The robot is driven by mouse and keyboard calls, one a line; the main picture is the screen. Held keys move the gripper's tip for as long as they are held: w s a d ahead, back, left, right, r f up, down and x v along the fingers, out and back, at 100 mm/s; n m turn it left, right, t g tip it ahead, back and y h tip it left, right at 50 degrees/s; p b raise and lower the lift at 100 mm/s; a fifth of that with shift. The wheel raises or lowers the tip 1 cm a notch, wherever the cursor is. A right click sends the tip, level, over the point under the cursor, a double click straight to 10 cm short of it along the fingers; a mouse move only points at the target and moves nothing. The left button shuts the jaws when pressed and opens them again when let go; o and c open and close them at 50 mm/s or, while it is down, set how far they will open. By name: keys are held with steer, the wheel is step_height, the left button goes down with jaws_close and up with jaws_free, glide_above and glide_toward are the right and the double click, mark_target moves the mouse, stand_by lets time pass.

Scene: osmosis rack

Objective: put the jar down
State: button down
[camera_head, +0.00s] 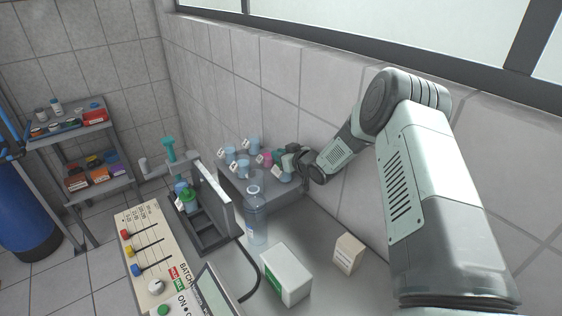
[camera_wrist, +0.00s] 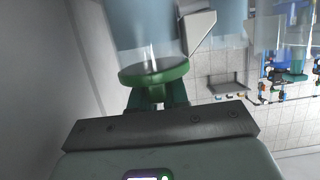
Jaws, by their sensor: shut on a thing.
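My gripper (camera_head: 292,160) is at the grey ledge by the wall, at the right end of a row of jars. It is shut on a clear bluish jar (camera_head: 283,173) with a white tag. In the wrist view the jar (camera_wrist: 140,30) fills the top, with a green round part (camera_wrist: 155,72) close to the fingers (camera_wrist: 157,95). The fingertips are partly hidden by it. I cannot tell whether the jar's base touches the ledge (camera_head: 262,186).
Several tagged jars, one with pink contents (camera_head: 266,158), stand just left of my gripper. A clear bottle (camera_head: 256,215), a white-green box (camera_head: 286,274) and a small carton (camera_head: 348,253) stand in front. A control panel (camera_head: 150,255) and a green-topped jar (camera_head: 188,201) are further left.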

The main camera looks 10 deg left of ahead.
step_height(320, 180, up, 3)
steer(key=shift+d+f, duration=0.15)
steer(key=s+d, duration=0.2)
steer(key=s, duration=0.6)
steer(key=s+d, duration=0.3)
steer(key=s, duration=0.6)
steer(key=w+d+m+t+h, duration=0.3)
steer(key=d+m+h, duration=0.1)
steer(key=shift+m, duration=0.3)
steer(key=shift+w+d+f, duration=0.1)
steer(key=shift+f, duration=2.35)
steer(key=shift+w+d+f, duration=0.1)
steer(key=shift+f, duration=2.3)
steer(key=shift+f, duration=0.1)
steer(key=c, duration=1.1)
jaws_free()
